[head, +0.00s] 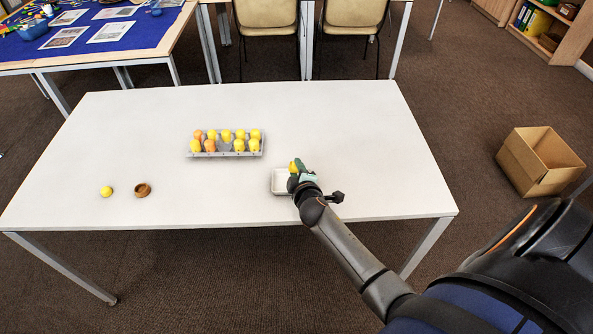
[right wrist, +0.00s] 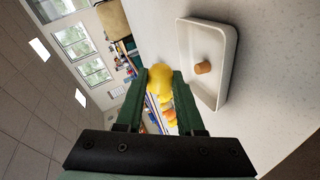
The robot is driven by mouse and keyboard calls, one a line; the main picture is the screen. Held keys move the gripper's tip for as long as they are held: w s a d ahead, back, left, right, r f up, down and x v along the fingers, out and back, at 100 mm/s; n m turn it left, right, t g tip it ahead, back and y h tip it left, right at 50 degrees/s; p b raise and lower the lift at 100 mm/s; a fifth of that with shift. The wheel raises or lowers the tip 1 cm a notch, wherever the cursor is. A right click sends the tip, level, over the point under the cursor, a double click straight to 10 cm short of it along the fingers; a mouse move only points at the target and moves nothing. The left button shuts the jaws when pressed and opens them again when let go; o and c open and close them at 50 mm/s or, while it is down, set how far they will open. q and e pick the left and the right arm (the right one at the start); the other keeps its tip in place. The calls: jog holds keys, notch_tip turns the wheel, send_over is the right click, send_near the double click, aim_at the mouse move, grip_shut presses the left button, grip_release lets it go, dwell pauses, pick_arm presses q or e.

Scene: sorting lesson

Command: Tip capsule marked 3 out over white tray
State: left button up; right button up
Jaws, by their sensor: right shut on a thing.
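My right gripper (head: 296,172) is shut on a yellow capsule (right wrist: 160,78), which also shows as a small yellow patch in the head view (head: 292,166). No number can be read on it. The gripper is at the white tray (head: 274,186), over its right part in the head view. In the right wrist view the room appears turned on its side, so the hand is rolled over. My left gripper is not in view.
A grey carton (head: 226,154) with yellow and orange capsules stands behind the tray, with a gap in its front row. The table's front right is clear. A cardboard box (head: 535,165) stands on the floor.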

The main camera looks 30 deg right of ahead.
jog(key=m+t+y+b, duration=0.1)
jog(key=m, duration=0.1)
jog(key=shift+f+m+y, duration=0.1)
jog(key=shift+m+y, duration=0.2)
jog(key=shift+m, duration=0.1)
jog(key=shift+m+t+y, duration=0.3)
jog(key=shift+m+t, duration=0.2)
jog(key=shift+m, duration=0.2)
jog(key=shift+b, duration=0.35)
jog(key=shift+m, duration=0.3)
jog(key=shift+a+r+m+t+y+b, duration=0.15)
jog(key=shift+m+t+y+b, duration=0.1)
jog(key=shift+m+t+b, duration=0.25)
jog(key=shift+d+r+m+t+y+b, duration=0.15)
jog(key=shift+m+t+y+b, duration=0.15)
jog(key=shift+m, duration=0.4)
jog(key=shift+w+a+r+m+t+b, duration=0.1)
jog(key=shift+r+m+t+b, duration=0.1)
jog(key=shift+m+t+b, duration=0.45)
jog(key=shift+a+r+m+t+b, duration=0.15)
jog(key=shift+m+b, duration=0.2)
jog(key=shift+m, duration=0.6)
